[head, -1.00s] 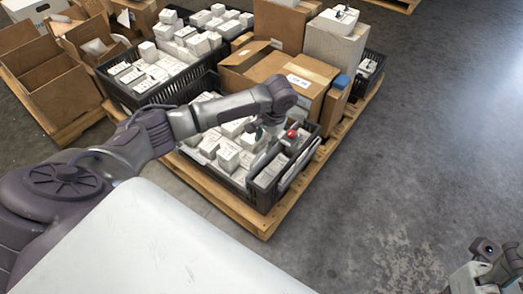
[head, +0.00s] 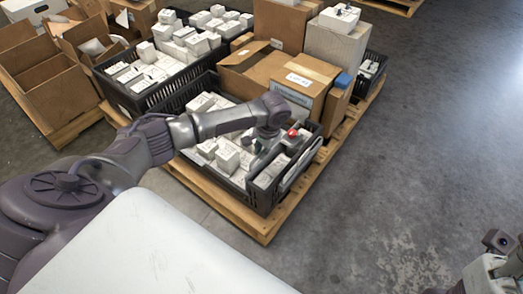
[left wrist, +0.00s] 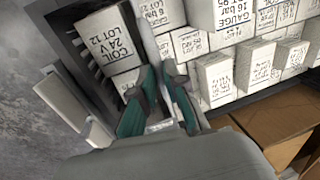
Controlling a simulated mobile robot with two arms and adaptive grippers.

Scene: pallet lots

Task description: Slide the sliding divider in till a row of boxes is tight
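The near black crate (head: 222,180) holds white boxes in rows. In the left wrist view a thin grey sliding divider (left wrist: 147,35) stands between a "COIL 24 V" box row (left wrist: 112,42) on the left and "GAUGE" boxes (left wrist: 215,80) on the right. The coil row also shows in the head view (head: 270,174). My left gripper (head: 252,140) is down at the crate. Its teal fingers (left wrist: 160,70) converge on the divider from both sides and appear shut on it; the contact is partly hidden. My right gripper (head: 500,258) is at the lower right, away from the crate, fingers unclear.
The crate stands on a wooden pallet (head: 262,228). Cardboard boxes (head: 284,82) stand close behind it, and another black crate of white boxes (head: 165,92) is at the back left. A small red round thing (head: 293,132) shows by the arm. Floor at right (head: 430,130) is clear.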

